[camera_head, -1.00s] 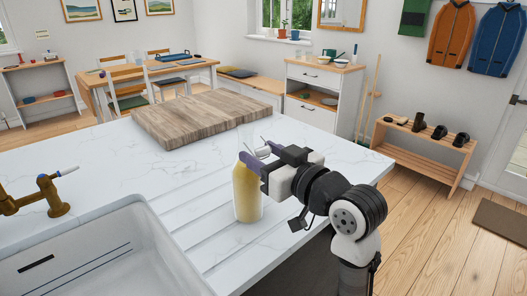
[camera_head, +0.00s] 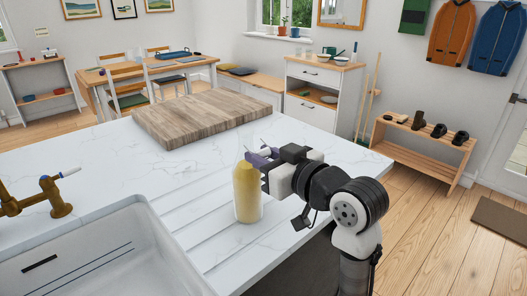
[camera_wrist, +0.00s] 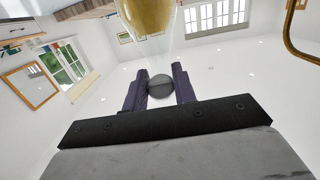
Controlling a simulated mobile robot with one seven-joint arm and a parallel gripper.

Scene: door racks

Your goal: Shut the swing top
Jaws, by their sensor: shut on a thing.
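A glass bottle (camera_head: 247,195) of yellow liquid stands upright on the ribbed drainboard right of the sink. The swing top's pale stopper (camera_head: 265,151) is at my gripper's fingertips, just right of the bottle's mouth, with thin wire ends sticking up nearby. In the wrist view the stopper is a grey ball (camera_wrist: 160,87) between the two dark purple fingers. My gripper (camera_head: 260,158) comes in from the right and is shut on the stopper. Whether the stopper touches the mouth is hidden.
A white sink (camera_head: 100,255) with a brass tap (camera_head: 50,195) lies left of the bottle. A thick wooden board (camera_head: 202,117) lies behind it on the marble worktop (camera_head: 90,160). The worktop's edge runs under my arm at right. The worktop between board and bottle is clear.

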